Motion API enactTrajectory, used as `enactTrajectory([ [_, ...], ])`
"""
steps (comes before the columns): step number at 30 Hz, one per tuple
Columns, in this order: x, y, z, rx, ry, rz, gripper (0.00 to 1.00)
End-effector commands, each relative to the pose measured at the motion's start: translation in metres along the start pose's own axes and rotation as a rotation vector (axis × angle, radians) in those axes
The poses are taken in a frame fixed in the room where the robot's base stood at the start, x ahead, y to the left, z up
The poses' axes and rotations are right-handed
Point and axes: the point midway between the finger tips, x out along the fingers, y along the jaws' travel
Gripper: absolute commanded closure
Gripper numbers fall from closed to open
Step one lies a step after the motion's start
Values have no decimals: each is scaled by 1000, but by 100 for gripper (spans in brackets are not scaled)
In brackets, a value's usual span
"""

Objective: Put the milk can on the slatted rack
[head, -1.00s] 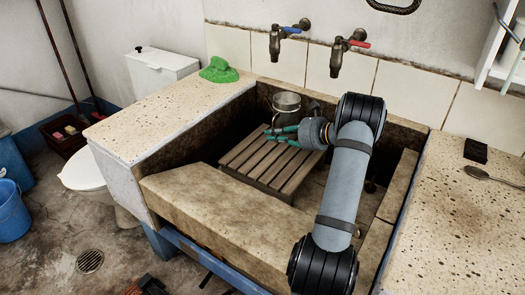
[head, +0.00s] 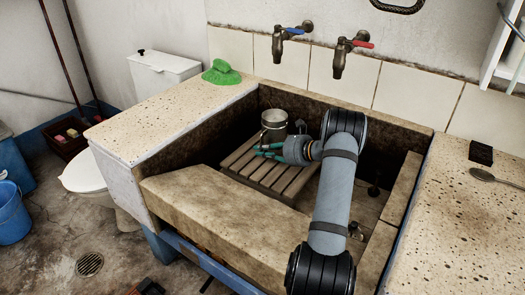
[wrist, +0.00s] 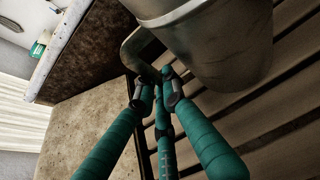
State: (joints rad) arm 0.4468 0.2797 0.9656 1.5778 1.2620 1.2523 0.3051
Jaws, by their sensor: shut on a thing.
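The milk can (head: 274,121) is a grey metal can, upright or nearly so, at the back of the slatted rack (head: 268,179). The rack lies inside the stone trough. My gripper (head: 264,150) has teal fingers and is in front of the can. In the wrist view the fingers (wrist: 155,85) are closed around the can's bent handle (wrist: 138,48), beside its body (wrist: 222,42). Rack slats (wrist: 285,130) show behind the can. I cannot tell whether its base touches the slats; the fingers partly hide its lower part in the head view.
The trough's front wall (head: 215,205) and stone side walls surround the rack. Two taps with a blue handle (head: 293,30) and a red handle (head: 360,44) project above the back. A spoon (head: 490,177) lies on the right ledge.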

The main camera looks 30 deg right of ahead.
Motion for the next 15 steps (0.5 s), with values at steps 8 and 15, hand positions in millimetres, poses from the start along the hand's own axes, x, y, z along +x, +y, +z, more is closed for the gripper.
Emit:
enactTrajectory([
  [8, 1, 0, -3, 1, 0, 0, 81],
  [15, 1, 0, -2, 1, 0, 0, 72],
])
